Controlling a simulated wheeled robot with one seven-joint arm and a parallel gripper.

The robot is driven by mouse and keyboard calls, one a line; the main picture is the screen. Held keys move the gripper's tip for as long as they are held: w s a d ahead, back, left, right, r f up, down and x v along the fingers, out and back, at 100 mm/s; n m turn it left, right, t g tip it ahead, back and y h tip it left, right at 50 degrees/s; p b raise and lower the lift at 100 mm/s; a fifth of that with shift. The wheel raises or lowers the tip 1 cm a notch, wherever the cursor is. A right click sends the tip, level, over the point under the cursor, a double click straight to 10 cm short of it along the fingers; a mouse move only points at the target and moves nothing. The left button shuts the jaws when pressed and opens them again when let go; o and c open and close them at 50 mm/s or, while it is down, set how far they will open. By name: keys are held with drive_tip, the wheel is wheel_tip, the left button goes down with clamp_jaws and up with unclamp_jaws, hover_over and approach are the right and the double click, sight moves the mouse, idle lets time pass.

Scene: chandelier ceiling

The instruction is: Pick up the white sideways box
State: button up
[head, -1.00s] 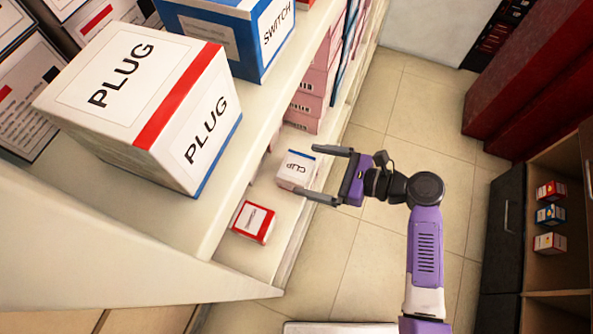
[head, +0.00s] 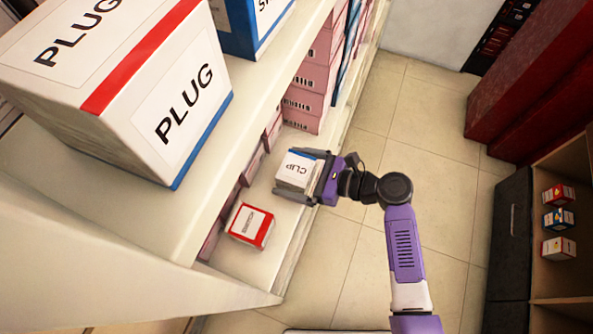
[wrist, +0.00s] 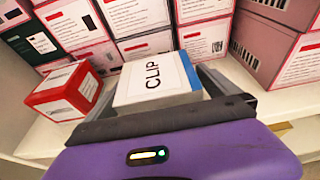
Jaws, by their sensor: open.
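The white box marked CLIP (head: 296,169), with a blue edge, sits on the lower shelf in the head view, its lettering turned sideways. It also shows in the wrist view (wrist: 154,78), straight ahead of the gripper body. My gripper (head: 296,174) is open, with one finger along the far side of the box and the other along the near side. The box stands between the fingers; I cannot tell whether either finger touches it. The gripper body hides the box's near lower part in the wrist view.
A red and white box (head: 251,225) stands on the same shelf (head: 262,259), close to the near finger. Stacked pink boxes (head: 308,101) stand behind. A large PLUG box (head: 165,120) sits on the upper shelf. The tiled floor (head: 424,122) to the right is clear.

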drive_tip(key=shift+x, duration=1.05)
drive_tip(key=c, duration=1.4)
drive_tip(key=shift+c, duration=0.4)
drive_tip(key=shift+r, duration=0.15)
